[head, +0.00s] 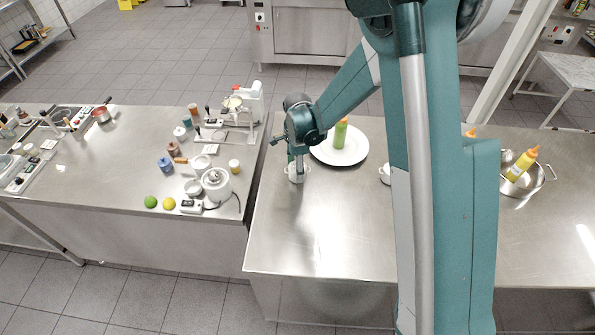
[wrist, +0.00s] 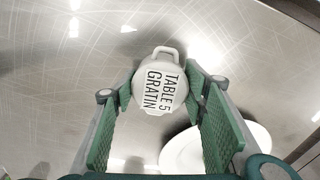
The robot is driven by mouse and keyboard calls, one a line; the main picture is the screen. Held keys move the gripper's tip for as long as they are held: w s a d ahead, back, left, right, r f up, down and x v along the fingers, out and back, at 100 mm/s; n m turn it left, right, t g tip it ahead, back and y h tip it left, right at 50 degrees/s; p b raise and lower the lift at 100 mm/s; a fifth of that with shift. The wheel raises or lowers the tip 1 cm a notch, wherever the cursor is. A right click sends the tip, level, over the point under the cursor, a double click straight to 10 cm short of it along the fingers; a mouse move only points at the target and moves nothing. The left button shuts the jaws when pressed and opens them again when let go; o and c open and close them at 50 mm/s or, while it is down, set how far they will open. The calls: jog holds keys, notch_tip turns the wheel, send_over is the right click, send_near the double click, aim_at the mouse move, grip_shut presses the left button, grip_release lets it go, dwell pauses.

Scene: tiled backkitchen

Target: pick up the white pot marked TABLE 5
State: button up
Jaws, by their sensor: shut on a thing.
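The white pot lettered TABLE 5 GRATIN (wrist: 163,90) is between the two green finger pads of my gripper (wrist: 161,86) in the wrist view. Its lettered face is toward the camera and a loop handle points to the top. My gripper is shut on it, with a pad on either side. In the head view my gripper (head: 298,174) points down at the left part of the right-hand steel table, and the white pot (head: 291,173) shows partly behind it. I cannot tell whether the pot touches the tabletop.
A white plate (head: 352,153) with a green bottle (head: 340,133) lies right behind the gripper. Another white pot (head: 384,173) is partly hidden by my arm. A metal pan (head: 514,187) with a yellow bottle is at right. The table's front left is clear.

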jog(key=shift+r, duration=0.15)
jog(key=shift+r, duration=4.85)
